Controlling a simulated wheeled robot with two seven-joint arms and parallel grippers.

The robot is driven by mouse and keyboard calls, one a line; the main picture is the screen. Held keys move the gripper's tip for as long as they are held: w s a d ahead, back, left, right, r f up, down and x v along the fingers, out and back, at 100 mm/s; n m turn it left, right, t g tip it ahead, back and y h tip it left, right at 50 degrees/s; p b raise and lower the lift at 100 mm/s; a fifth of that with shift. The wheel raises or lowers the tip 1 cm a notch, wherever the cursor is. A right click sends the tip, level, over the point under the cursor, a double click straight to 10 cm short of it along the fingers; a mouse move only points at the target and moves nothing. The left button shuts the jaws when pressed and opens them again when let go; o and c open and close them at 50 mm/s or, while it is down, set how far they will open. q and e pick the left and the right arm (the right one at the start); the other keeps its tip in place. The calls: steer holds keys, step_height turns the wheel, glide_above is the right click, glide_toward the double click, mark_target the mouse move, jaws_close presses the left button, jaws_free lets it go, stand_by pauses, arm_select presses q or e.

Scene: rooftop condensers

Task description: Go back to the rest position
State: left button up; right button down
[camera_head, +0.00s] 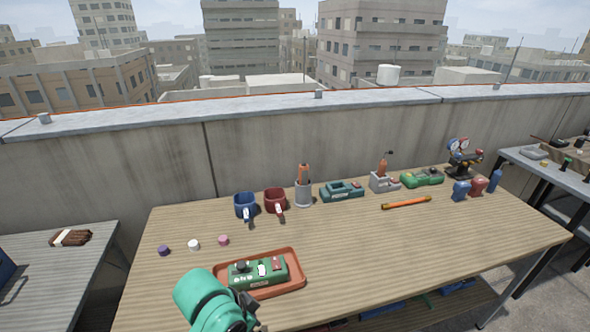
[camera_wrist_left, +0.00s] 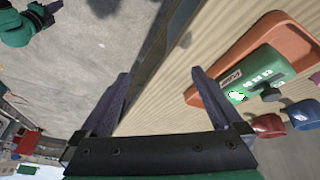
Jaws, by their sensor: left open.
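My left gripper (camera_wrist_left: 160,72) is open and empty in the left wrist view, its two dark fingers spread over the table's front edge. In the head view my green left arm (camera_head: 205,295) comes in at the bottom, in front of the orange tray; its fingers are mostly out of the picture. A green arm part (camera_wrist_left: 15,28) with a dark end, seemingly my right arm, shows at the top left of the left wrist view. Its jaws cannot be made out, and it is absent from the head view.
The wooden table (camera_head: 400,260) bears an orange tray (camera_head: 300,282) with a green device (camera_head: 245,275). Three small caps (camera_head: 194,244) lie left. The table's right front is clear.

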arm_select(q)
steer(key=s+a+f+n+t+y, duration=0.1)
steer(key=s+a+f+n+y, duration=0.2)
steer(key=a, duration=0.5)
steer(key=s+a+f+n+y, duration=0.1)
steer(key=s+a+f+n, duration=0.3)
steer(key=a, duration=0.4)
steer(key=s+f+g, duration=0.1)
steer(key=s+f, duration=0.1)
steer(key=f, duration=0.8)
steer(key=s+f, duration=0.2)
steer(key=f, duration=0.9)
steer(key=s+a+f+g, duration=0.1)
steer(key=s+a+f, duration=0.1)
steer(key=s+f, duration=1.2)
steer(key=shift+s+a+m, duration=0.25)
steer(key=shift+s+m, duration=0.05)
steer(key=shift+s, duration=0.95)
